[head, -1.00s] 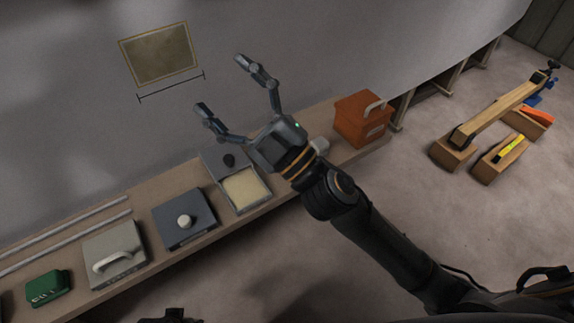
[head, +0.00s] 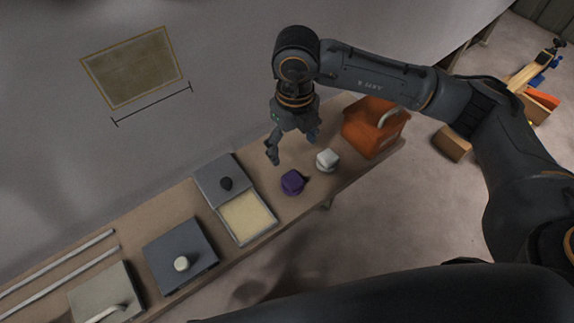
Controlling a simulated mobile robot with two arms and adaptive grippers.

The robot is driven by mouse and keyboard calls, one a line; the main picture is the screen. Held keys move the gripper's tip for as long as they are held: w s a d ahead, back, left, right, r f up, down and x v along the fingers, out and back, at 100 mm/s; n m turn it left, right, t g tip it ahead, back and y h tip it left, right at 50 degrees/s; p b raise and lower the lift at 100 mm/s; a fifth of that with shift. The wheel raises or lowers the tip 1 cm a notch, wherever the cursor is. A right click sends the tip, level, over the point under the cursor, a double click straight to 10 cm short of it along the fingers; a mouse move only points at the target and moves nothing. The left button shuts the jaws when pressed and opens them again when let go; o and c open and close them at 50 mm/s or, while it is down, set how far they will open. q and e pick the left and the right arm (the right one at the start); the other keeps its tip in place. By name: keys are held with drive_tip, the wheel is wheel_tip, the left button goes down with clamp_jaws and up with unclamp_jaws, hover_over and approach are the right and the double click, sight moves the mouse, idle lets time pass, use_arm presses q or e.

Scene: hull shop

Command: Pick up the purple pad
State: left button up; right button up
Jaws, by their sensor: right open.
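The purple pad (head: 291,182) lies on the narrow wooden bench, a small dark purple block. My right gripper (head: 291,150) hangs above the bench, pointing down, a little beyond the pad. Its fingers are spread and I see nothing between them. The gripper and the pad look apart. A white pad (head: 327,160) sits to the right of the purple one. My left gripper does not show.
An orange box with a handle (head: 366,135) stands at the right. The wall (head: 230,60) rises behind the bench (head: 290,208).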

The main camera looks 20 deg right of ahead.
sight(293, 178)
drive_tip(key=f, duration=0.8)
drive_tip(key=shift+s+f+b, duration=0.1)
drive_tip(key=shift+s+b, duration=0.2)
drive_tip(key=shift+s, duration=0.1)
drive_tip(key=f, duration=0.5)
drive_tip(key=shift+w, duration=0.2)
drive_tip(key=c, duration=1.3)
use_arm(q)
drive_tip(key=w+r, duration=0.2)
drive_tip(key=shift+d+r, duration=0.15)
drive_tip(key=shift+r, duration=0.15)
